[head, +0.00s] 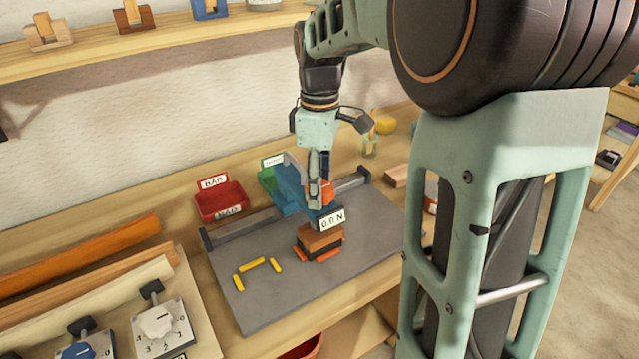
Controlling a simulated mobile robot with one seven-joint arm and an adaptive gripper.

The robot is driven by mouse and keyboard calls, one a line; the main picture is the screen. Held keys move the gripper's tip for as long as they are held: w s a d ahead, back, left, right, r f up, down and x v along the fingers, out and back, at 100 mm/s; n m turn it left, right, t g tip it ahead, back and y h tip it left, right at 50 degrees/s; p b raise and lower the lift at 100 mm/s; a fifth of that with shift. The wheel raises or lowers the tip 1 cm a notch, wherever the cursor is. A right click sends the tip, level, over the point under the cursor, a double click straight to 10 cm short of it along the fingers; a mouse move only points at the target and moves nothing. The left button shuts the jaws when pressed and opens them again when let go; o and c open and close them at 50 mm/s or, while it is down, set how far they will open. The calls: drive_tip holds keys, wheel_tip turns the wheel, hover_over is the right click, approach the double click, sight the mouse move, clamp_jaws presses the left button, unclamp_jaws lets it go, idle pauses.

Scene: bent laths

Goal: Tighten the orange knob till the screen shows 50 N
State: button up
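My gripper (316,192) points down at the knob. One finger passes in front of the knob and hides part of it. I cannot tell whether the fingers touch or grip it. The small white screen (332,219) on the device faces me and appears to read 0.0 N. Below it is a stack of brown and dark blocks (320,240) with orange strips at its foot.
Yellow sticks (252,265) lie on the grey board (300,292). Dial switches (160,325) and long laths (80,255) are at left. A wooden block (397,176) lies right.

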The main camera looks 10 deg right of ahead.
drive_tip(key=c, duration=0.7)
